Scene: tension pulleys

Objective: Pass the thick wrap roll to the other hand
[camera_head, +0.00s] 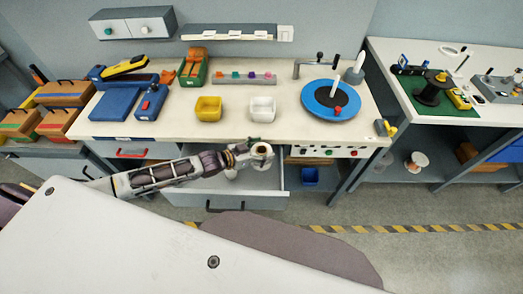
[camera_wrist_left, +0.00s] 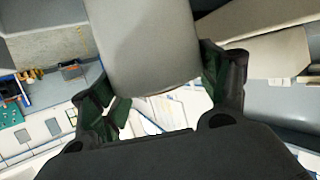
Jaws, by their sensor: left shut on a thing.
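The thick wrap roll (camera_head: 261,149) is a pale, whitish cylinder with a brownish centre at its end. It is in the head view just in front of the bench edge, above an open drawer. My left gripper (camera_head: 259,158) is shut on it, its fingers partly hidden by the arm and the roll. In the left wrist view the roll (camera_wrist_left: 147,45) is large and light grey at the top middle, between the two dark green finger pads of the left gripper (camera_wrist_left: 158,95). My right gripper does not show in either view.
An open grey drawer (camera_head: 280,199) is below the roll. On the bench (camera_head: 215,131) stand a yellow bin (camera_head: 208,109), a white bin (camera_head: 262,109) and a blue turntable (camera_head: 313,105). A green mat (camera_head: 425,108) lies on the right bench. Striped tape (camera_head: 420,228) crosses the floor.

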